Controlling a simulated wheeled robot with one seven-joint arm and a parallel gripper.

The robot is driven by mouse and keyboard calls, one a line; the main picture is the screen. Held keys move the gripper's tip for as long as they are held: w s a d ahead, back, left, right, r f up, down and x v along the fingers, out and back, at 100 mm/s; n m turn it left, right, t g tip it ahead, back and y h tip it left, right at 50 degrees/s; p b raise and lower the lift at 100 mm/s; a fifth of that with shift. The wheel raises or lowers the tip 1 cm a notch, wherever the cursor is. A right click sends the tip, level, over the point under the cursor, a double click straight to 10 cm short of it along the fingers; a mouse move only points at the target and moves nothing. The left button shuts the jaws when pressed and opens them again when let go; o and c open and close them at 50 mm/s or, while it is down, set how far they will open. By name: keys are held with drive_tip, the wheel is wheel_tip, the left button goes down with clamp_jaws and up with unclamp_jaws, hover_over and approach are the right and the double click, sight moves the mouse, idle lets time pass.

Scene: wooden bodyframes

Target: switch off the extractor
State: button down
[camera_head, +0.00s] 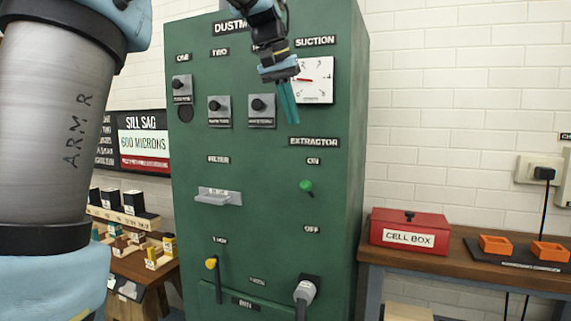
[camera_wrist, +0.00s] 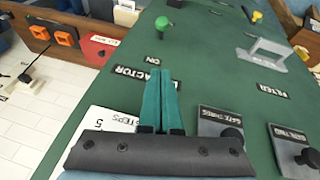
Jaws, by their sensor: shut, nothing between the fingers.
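The extractor's control is a green-knobbed switch (camera_head: 306,187) on the front of a tall green cabinet (camera_head: 265,160). Its knob sits just under the ON label (camera_head: 313,161), with the OFF label (camera_head: 312,229) lower down. The switch also shows in the wrist view (camera_wrist: 163,23), beyond the fingertips. My gripper (camera_head: 289,112) is shut and empty, its teal fingers pointing down in front of the cabinet, above the EXTRACTOR label (camera_head: 314,142) and apart from the switch. In the wrist view the closed fingers (camera_wrist: 158,75) partly cover that label.
A suction gauge (camera_head: 317,82) is beside my gripper. Gate knobs (camera_head: 220,105), a filter handle (camera_head: 218,196), a yellow-knobbed lever (camera_head: 211,264) and a grey-ended handle (camera_head: 305,291) project from the cabinet. A red cell box (camera_head: 409,231) stands on the bench to the right.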

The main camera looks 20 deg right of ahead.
drive_tip(key=shift+f, duration=0.15)
drive_tip(key=x, duration=0.3)
drive_tip(key=s+p+x, duration=0.1)
drive_tip(key=x, duration=0.3)
drive_tip(key=p+x, duration=0.1)
drive_tip(key=x, duration=0.3)
drive_tip(key=shift+s+a+f, duration=0.2)
drive_tip(key=shift+a+f, duration=0.1)
drive_tip(key=shift+f, duration=0.2)
drive_tip(key=shift+s+f, duration=0.25)
drive_tip(key=shift+f, duration=0.4)
drive_tip(key=shift+f, duration=0.1)
drive_tip(key=shift+f, duration=0.1)
